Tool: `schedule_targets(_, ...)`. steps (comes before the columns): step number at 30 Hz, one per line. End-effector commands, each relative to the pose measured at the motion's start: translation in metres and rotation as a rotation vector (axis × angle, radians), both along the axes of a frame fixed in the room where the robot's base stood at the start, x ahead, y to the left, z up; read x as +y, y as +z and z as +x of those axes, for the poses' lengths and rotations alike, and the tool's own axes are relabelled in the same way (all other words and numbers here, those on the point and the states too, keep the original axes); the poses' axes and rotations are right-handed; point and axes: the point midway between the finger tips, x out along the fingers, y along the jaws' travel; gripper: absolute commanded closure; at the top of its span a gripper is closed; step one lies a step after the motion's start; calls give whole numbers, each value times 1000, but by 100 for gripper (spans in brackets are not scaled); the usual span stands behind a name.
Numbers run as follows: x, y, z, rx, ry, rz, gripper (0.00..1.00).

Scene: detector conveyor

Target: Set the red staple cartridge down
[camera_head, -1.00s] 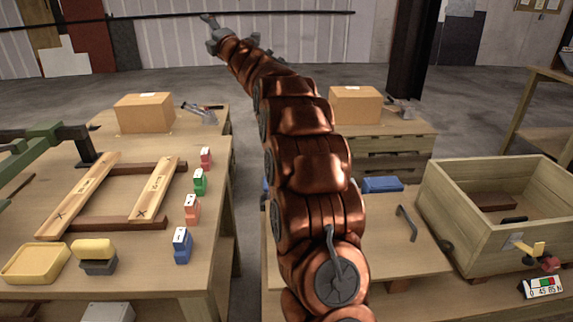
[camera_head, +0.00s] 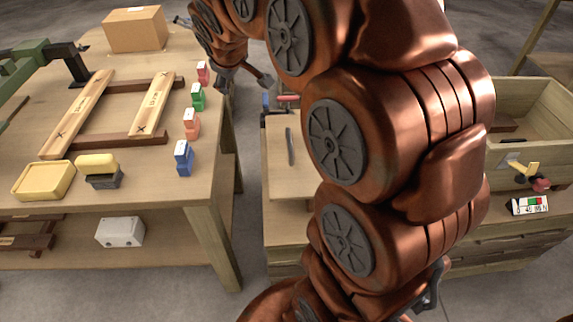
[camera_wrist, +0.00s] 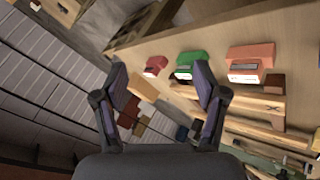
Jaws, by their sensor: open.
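The red staple cartridge (camera_head: 203,73) stands on the left table near its right edge, at the far end of a row of cartridges. It also shows in the wrist view (camera_wrist: 155,67), between my fingertips in the picture and beyond them. My gripper (camera_head: 245,80) is open, just right of the table edge beside the red cartridge. In the wrist view my two fingers (camera_wrist: 160,74) are spread with nothing held between them. The green cartridge (camera_head: 198,97), salmon cartridge (camera_head: 190,124) and blue cartridge (camera_head: 184,158) stand nearer in the same row.
A wooden frame (camera_head: 106,144) lies left of the row. A yellow tray (camera_head: 43,181) and a yellow-topped block (camera_head: 97,165) are at the near left. A cardboard box (camera_head: 135,29) stands at the back. A gap separates the tables. My arm hides much of the right bench.

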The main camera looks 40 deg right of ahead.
Motion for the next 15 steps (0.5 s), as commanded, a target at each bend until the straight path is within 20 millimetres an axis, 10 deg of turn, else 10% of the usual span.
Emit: schedule_targets(15, 108, -110, -292, 618, -334, 321, 29)
